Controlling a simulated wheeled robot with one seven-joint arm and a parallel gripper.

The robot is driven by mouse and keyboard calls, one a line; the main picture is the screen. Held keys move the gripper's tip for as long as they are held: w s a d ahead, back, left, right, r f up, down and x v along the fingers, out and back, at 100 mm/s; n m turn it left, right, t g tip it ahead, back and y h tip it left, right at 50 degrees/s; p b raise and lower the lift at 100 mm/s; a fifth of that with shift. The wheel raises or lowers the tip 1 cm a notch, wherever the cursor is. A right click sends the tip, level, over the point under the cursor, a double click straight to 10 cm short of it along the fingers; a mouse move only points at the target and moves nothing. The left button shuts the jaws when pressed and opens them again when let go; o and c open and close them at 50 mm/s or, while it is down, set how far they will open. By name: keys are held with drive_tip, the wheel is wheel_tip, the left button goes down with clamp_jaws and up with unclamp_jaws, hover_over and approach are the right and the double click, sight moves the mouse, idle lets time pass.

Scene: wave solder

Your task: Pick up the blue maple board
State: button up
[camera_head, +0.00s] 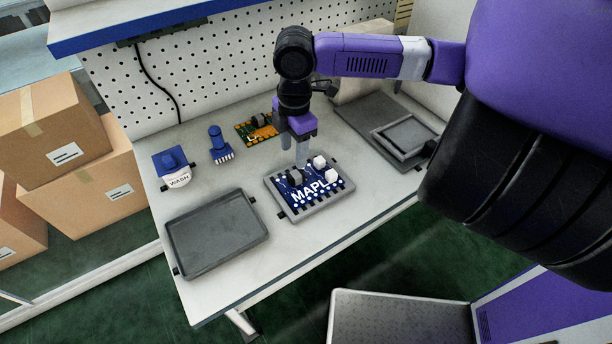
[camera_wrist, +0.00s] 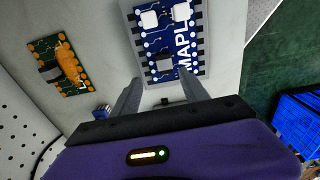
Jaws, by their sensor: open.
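The blue maple board (camera_head: 318,196) carries white "MAPLE" lettering, partly cut off in view, and white and dark blocks. It lies in a grey slotted holder (camera_head: 289,212) at the middle of the table. In the wrist view the board (camera_wrist: 182,48) is ahead of the fingers, at the top of the picture. My gripper (camera_head: 301,160) points down just above the board's back edge. Its two grey fingers are apart with nothing between them, as the wrist view (camera_wrist: 158,90) also shows. I cannot tell whether a finger touches the board.
An empty grey tray (camera_head: 256,222) stands left of the holder. Grey trays (camera_head: 405,139) lie at the right. A perforated wall (camera_head: 225,70) closes the back.

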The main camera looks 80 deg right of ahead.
sight(301, 171)
drive_tip(key=shift+s+d+f+g, duration=0.1)
drive_tip(key=shift+s+d+g, duration=0.25)
drive_tip(key=shift+s, duration=0.5)
drive_tip(key=shift+a+f+p, duration=0.1)
drive_tip(key=shift+f+p, duration=0.35)
drive_tip(key=shift+f, duration=3.4)
clamp_jaws()
